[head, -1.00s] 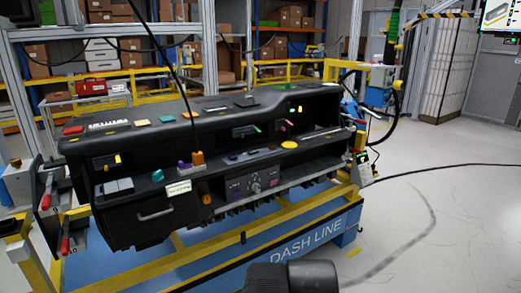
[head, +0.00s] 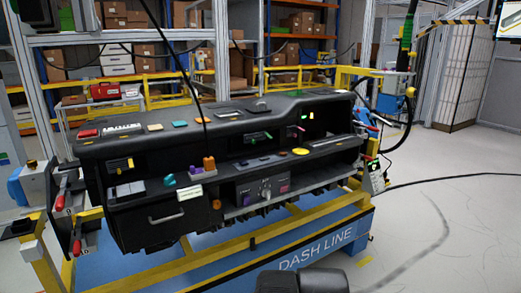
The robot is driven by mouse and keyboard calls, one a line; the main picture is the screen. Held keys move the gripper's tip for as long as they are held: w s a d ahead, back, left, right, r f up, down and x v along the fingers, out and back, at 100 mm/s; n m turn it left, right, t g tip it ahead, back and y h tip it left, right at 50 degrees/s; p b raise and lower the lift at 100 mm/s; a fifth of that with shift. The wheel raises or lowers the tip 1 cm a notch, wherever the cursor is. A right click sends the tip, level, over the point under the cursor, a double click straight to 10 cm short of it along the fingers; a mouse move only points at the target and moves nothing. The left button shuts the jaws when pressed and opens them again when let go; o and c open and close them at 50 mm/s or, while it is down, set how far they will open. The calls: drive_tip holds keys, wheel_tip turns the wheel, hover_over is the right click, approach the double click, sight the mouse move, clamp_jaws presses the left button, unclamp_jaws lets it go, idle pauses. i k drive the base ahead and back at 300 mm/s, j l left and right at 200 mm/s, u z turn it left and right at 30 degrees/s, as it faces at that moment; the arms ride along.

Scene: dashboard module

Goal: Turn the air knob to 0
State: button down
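The black dashboard module (head: 150,207) rests on a yellow and blue stand in the head view. A grey control panel (head: 262,188) sits low in its middle, with a small central knob and a few buttons. It is too small to read any label or to tell which knob is the air knob or where it points. A dark rounded part of my own arm (head: 300,281) shows at the bottom edge, well in front of the dashboard. My gripper's fingers do not show.
The yellow rail (head: 225,260) and the blue beam marked DASH LINE (head: 325,252) lie in front of the module. Red-handled clamps (head: 60,202) stand at the left end. Dark cables hang from above. The grey floor at right (head: 450,235) is mostly clear.

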sight(266, 193)
drive_tip(key=u, duration=1.3)
drive_tip(key=z, duration=1.15)
drive_tip(key=i+j+u, duration=0.1)
drive_tip(key=i+u, duration=0.25)
drive_tip(key=i, duration=0.2)
